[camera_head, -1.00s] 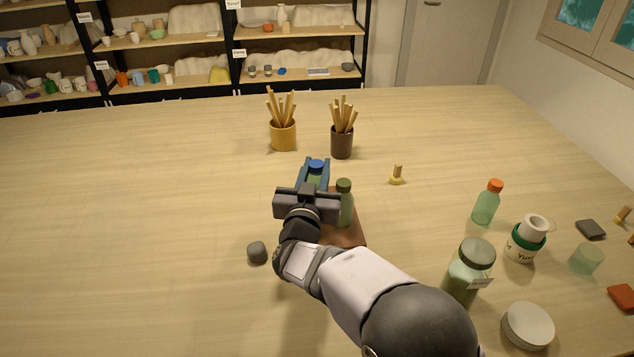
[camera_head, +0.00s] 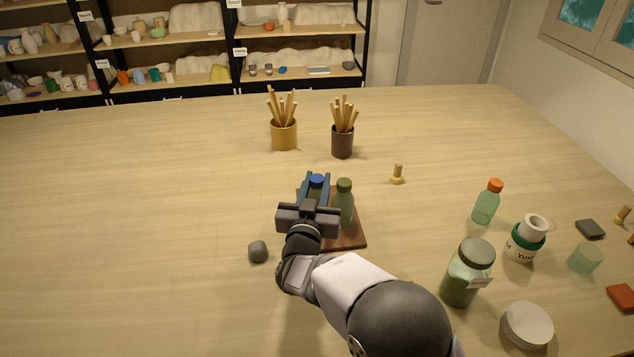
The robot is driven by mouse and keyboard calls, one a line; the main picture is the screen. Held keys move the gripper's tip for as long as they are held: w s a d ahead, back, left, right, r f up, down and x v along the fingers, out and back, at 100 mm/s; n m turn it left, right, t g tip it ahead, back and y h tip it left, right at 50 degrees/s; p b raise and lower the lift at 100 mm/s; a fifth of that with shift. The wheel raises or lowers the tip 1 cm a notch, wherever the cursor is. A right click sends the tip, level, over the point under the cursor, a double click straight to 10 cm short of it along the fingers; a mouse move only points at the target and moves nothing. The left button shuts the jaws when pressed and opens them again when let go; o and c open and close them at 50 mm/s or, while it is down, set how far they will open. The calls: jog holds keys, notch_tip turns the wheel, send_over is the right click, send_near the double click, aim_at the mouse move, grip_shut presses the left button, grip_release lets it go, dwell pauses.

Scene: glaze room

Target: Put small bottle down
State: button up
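A small bottle with a blue cap (camera_head: 317,181) is between the two blue fingers of my gripper (camera_head: 316,184). The fingers stand at either side of its cap and neck. My gripper hides most of its body, so I cannot tell whether its base touches the brown board. A green bottle with a dark green cap (camera_head: 343,203) stands upright just to its right. Both are over the brown board (camera_head: 354,236), which is partly hidden by my gripper and arm.
Two tool pots, yellow (camera_head: 284,135) and dark brown (camera_head: 342,143), stand behind. A grey lump (camera_head: 258,251) lies left of the board. An orange-capped bottle (camera_head: 486,205), a large green jar (camera_head: 463,281) and white discs (camera_head: 527,325) are at right. The table's left side is clear.

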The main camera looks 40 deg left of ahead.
jog(key=o, duration=0.4)
jog(key=shift+r, duration=0.1)
jog(key=shift+r+p, duration=0.2)
jog(key=shift+p, duration=0.1)
jog(key=shift+s+d+f, duration=0.15)
jog(key=shift+s, duration=0.15)
jog(key=b+v, duration=0.3)
jog(key=v, duration=0.8)
jog(key=shift+s, duration=0.2)
jog(key=shift+d, duration=0.1)
